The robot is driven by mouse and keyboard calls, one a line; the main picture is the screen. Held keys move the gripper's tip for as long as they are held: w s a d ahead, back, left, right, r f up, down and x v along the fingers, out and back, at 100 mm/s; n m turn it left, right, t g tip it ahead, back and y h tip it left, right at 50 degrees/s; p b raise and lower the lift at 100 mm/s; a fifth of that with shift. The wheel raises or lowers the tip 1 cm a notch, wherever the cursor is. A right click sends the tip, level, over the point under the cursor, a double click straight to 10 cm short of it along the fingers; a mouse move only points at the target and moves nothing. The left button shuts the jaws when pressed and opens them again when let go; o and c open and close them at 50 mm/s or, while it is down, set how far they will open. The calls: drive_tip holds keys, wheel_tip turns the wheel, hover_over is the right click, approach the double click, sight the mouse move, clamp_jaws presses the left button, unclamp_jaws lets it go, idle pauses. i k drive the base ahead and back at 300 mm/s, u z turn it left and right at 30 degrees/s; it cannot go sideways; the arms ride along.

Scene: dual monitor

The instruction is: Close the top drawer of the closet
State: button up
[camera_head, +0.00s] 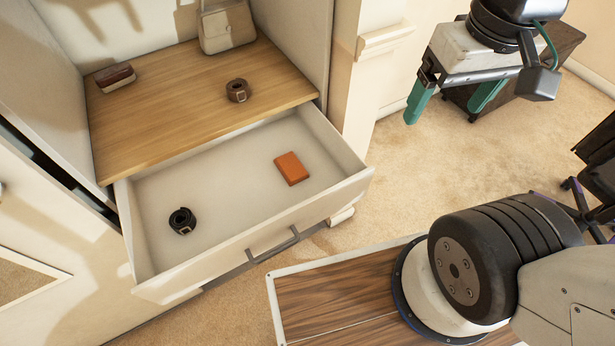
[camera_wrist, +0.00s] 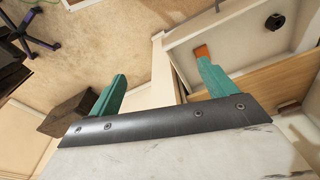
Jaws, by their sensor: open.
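The top drawer (camera_head: 332,194) of the closet (camera_head: 190,88) is pulled out, with its white front and grey bar handle (camera_head: 272,244) facing my base. Inside it lie an orange wallet (camera_head: 291,168) and a coiled black belt (camera_head: 182,220). My gripper (camera_head: 448,104) is open and empty, raised to the right of the closet and apart from the drawer. In the wrist view, the green fingers are spread wide, and the drawer interior (camera_wrist: 247,32) shows beyond the right finger.
A wooden shelf above the drawer holds a brown coiled belt (camera_head: 237,90), a dark red case (camera_head: 115,77) and a beige handbag (camera_head: 226,27). A dark box (camera_head: 556,50) stands behind my gripper. Carpet (camera_head: 395,180) right of the drawer is clear. A black chair (camera_head: 597,165) is at right.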

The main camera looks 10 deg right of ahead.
sight(242, 205)
drive_tip(key=z, duration=2)
drive_tip(key=k, duration=1.5)
drive_tip(key=u, duration=1.8)
drive_tip(key=i, duration=0.5)
drive_tip(key=u, duration=0.05)
